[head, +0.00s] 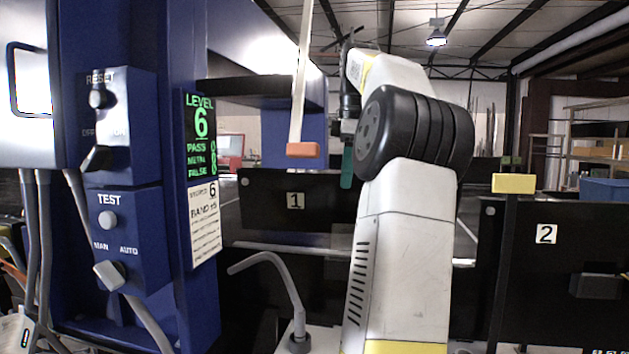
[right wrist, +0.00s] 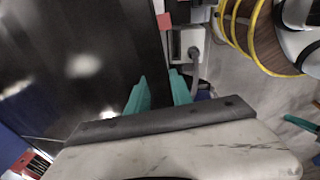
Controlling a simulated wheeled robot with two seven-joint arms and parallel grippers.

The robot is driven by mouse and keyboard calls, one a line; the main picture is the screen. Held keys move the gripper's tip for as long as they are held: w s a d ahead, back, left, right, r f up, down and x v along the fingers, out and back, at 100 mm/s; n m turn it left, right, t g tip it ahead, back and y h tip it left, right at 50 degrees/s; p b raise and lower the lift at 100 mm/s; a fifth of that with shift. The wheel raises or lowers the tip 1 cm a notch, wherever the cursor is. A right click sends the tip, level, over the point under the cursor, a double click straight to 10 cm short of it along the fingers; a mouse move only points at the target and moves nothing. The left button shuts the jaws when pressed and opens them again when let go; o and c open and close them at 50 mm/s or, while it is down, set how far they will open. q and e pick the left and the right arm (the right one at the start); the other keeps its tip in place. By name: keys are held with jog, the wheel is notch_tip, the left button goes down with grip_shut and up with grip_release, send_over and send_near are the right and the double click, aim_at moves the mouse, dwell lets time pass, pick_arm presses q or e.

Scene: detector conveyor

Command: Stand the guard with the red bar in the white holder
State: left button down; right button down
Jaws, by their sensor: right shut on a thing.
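A long white strip with an orange-red bar (head: 303,149) at its lower end hangs upright left of my right gripper, its top out of frame. I take it for the guard with the red bar. The bar also shows past the fingertips in the right wrist view (right wrist: 163,20). My right gripper (head: 347,167) points down with teal fingers close together. They also show in the right wrist view (right wrist: 157,85). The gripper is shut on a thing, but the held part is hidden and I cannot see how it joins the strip. I cannot clearly identify the white holder. My left gripper is not in view.
A blue control cabinet (head: 200,310) with switches stands at the left. A bent grey pipe (head: 285,278) rises near my right arm. Black panels marked 1 (head: 265,215) and 2 (head: 590,240) stand behind. A yellow bar (head: 514,183) tops a dark post at the right.

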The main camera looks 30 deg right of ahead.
jog(key=shift+s+a+r, duration=0.1)
jog(key=shift+r, duration=1.2)
jog(key=shift+s, duration=0.1)
